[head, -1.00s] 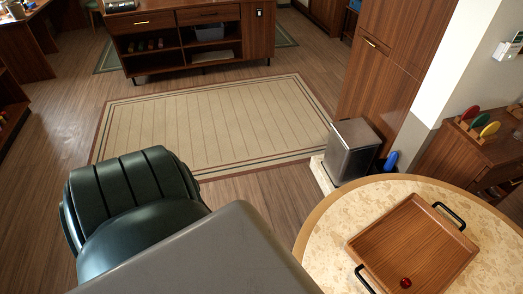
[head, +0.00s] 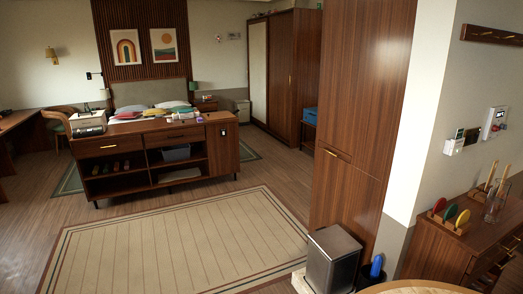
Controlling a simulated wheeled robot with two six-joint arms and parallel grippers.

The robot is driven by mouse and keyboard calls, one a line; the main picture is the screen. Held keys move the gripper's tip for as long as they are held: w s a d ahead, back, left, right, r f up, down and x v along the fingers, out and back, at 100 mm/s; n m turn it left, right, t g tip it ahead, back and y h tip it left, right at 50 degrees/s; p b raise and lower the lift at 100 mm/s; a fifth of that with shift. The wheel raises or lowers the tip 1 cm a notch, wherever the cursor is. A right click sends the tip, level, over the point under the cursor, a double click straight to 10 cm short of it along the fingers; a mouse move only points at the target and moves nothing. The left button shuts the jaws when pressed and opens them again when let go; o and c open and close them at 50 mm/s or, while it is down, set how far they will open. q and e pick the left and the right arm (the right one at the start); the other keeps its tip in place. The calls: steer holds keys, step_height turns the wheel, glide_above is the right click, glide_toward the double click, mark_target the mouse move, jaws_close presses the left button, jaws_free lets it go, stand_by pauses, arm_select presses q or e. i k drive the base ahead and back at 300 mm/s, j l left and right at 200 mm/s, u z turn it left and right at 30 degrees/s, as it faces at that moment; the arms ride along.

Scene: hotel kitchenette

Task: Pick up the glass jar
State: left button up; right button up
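A clear glass container (head: 494,209) stands on the wooden sideboard at the right edge of the head view. Pale wooden sticks or utensils rise from it. It looks like a glass jar, but it is small here and I cannot be sure that it is the task's jar. Neither of my grippers is in view.
The wooden sideboard (head: 437,252) also bears a rack of coloured discs (head: 449,215). A metal bin (head: 333,259) stands beside the tall wooden cabinet (head: 352,130). A round table's edge (head: 425,287) shows at the bottom right. The striped rug (head: 180,245) is clear.

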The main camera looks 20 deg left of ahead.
mark_target(169, 118)
steer(key=i+j+u, duration=0.35)
steer(key=j, duration=0.35)
steer(key=i+j+u, duration=0.75)
steer(key=i+j, duration=0.25)
steer(key=i+j+u, duration=0.1)
steer(key=i, duration=0.85)
steer(key=i+j+u, duration=0.1)
steer(key=i, duration=0.8)
steer(key=i+l+z, duration=0.2)
steer(key=i+z, duration=0.2)
steer(key=i, duration=0.25)
steer(key=i+z, duration=0.35)
steer(key=i, duration=0.35)
steer(key=i+j+z, duration=0.15)
steer(key=i+z, duration=0.25)
steer(key=i, duration=0.25)
